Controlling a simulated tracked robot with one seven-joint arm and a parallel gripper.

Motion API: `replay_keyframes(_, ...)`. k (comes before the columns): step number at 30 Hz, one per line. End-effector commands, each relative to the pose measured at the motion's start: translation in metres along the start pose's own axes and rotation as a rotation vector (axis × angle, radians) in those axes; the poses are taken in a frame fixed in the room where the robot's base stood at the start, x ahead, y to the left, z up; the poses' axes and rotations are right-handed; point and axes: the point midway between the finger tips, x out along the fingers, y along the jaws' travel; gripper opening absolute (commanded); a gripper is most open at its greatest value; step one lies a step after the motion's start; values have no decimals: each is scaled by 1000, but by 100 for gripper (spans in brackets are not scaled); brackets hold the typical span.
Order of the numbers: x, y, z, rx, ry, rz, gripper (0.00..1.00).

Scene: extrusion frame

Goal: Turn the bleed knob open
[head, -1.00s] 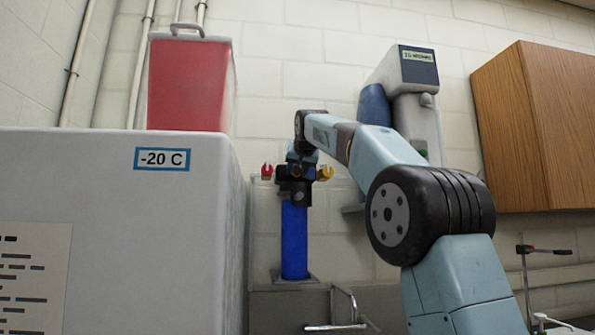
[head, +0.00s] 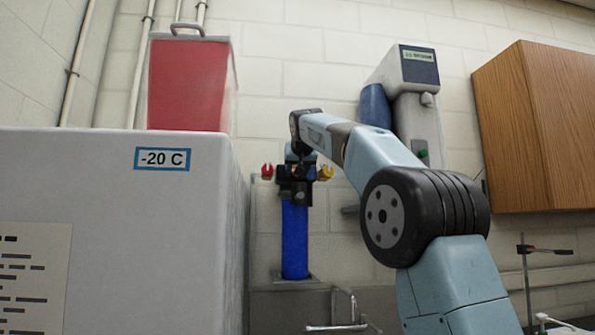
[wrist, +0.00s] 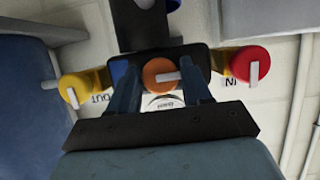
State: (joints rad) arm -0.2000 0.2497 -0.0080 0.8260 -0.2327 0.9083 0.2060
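The bleed knob (wrist: 158,73) is a round orange knob with a pale pointer bar, in the middle of a dark valve block (wrist: 204,55). A round "Bleed" label, upside down, shows just below it in the wrist view. My gripper (wrist: 161,76) is open, with one blue-grey finger on each side of the knob. A narrow gap seems to show beside the knob; contact is unclear. A yellow knob (wrist: 73,90) by an "OUT" label is at left, and a red knob (wrist: 250,65) by an "IN" label is at right. In the head view my arm hides the bleed knob.
The valve block stands on a blue cylinder (head: 294,242) against the wall. A large grey "-20 C" unit (head: 110,240) with a red container (head: 190,85) on top is at left. A dispenser (head: 415,110) and a wooden cabinet (head: 535,130) are at right.

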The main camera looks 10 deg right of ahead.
Motion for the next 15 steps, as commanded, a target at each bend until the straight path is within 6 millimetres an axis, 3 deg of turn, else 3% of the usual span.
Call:
replay_keyframes(5, 0, 0, 0, 1, 0, 0, 66)
replay_keyframes(15, -5, 0, 0, 1, 0, -1, 67)
